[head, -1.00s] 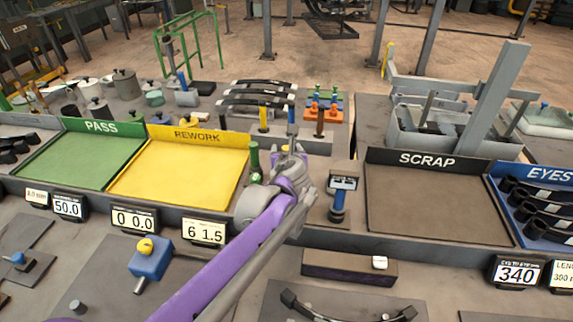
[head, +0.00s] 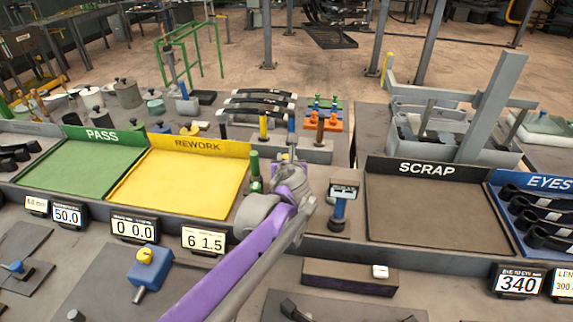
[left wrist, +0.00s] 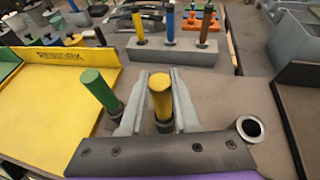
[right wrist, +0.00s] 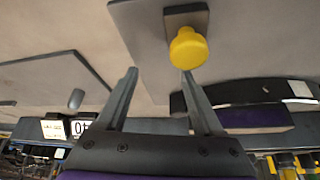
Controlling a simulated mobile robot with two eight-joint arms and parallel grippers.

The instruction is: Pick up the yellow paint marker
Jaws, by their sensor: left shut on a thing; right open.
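The yellow paint marker (left wrist: 161,97) stands upright between the two fingers of my left gripper (left wrist: 160,100) in the left wrist view. The fingers are shut on it, and its lower end sits in or just above a dark round collar. I cannot tell whether it is clear of the collar. In the head view my left gripper (head: 288,160) is right of the yellow REWORK tray, and the marker is hidden behind the wrist. A green marker (left wrist: 98,88) stands just left of the fingers. My right gripper (right wrist: 158,95) is open and empty.
A grey rack (left wrist: 172,56) behind holds yellow, blue and brown markers. An empty dark collar (left wrist: 250,128) is to the right. The REWORK tray (head: 180,180) and SCRAP tray (head: 435,210) flank the gripper. A yellow knob (right wrist: 188,48) is near the right fingertips.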

